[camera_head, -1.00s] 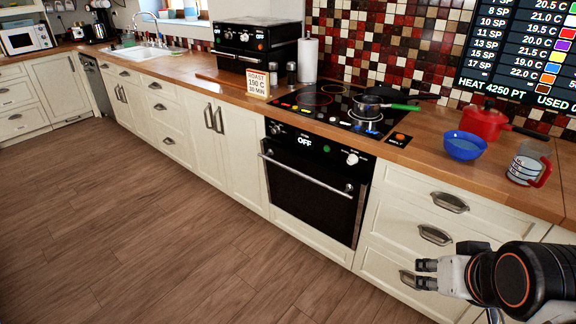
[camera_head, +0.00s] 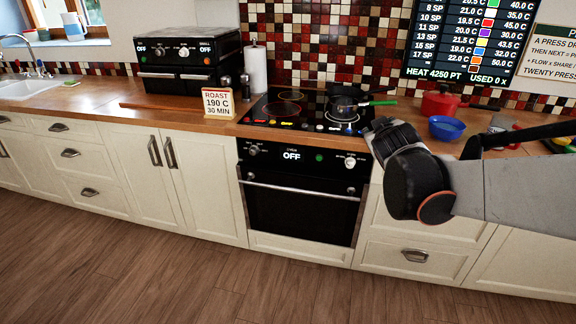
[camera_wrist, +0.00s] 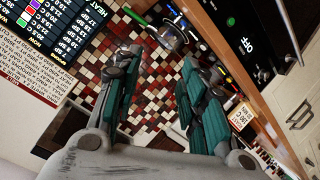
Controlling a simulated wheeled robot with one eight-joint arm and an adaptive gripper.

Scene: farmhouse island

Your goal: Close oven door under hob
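The oven door (camera_head: 300,215) under the hob (camera_head: 310,112) is black with a horizontal metal handle (camera_head: 300,191). It looks flush or nearly flush with the cabinet fronts; I cannot tell whether a small gap remains. The oven panel above it reads OFF. My gripper (camera_head: 376,130) is in front of the counter edge, up and to the right of the oven door, apart from the handle. In the wrist view its two teal-padded fingers (camera_wrist: 163,65) are spread with nothing between them. The oven panel (camera_wrist: 245,35) shows at the wrist view's upper right.
A pan (camera_head: 345,108) with a green handle stands on the hob. A blue bowl (camera_head: 446,128) and red pot (camera_head: 440,103) are on the counter behind my arm. A second black oven unit (camera_head: 188,62) stands on the counter at left. The floor (camera_head: 150,270) in front is clear.

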